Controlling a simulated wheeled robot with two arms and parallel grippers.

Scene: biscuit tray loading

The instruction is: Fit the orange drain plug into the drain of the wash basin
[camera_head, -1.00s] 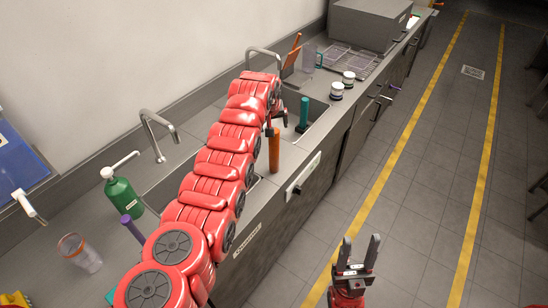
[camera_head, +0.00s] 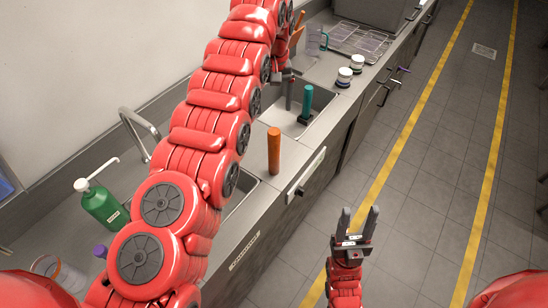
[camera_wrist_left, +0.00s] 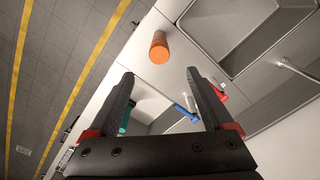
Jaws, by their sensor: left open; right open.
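The orange drain plug (camera_head: 273,151) stands upright as a plain cylinder on the counter strip between two sunken basins. It also shows in the left wrist view (camera_wrist_left: 159,47), beyond my fingertips and apart from them. My left gripper (camera_head: 288,88) is over the far basin, partly hidden by its own arm. In the left wrist view its two fingers (camera_wrist_left: 160,80) are open with nothing held. The near basin (camera_head: 246,190) is largely covered by my left arm; it shows in the wrist view (camera_wrist_left: 225,35). I cannot make out a drain. My right gripper (camera_head: 355,222) is open and empty above the floor.
A teal cylinder (camera_head: 307,103) stands in the far basin (camera_head: 285,119). A green soap bottle (camera_head: 103,205), a purple piece (camera_head: 101,251) and a clear cup (camera_head: 47,265) are at left. Two jars (camera_head: 344,77) and a wire rack (camera_head: 360,42) are farther back. A faucet (camera_head: 140,130) rises by the wall.

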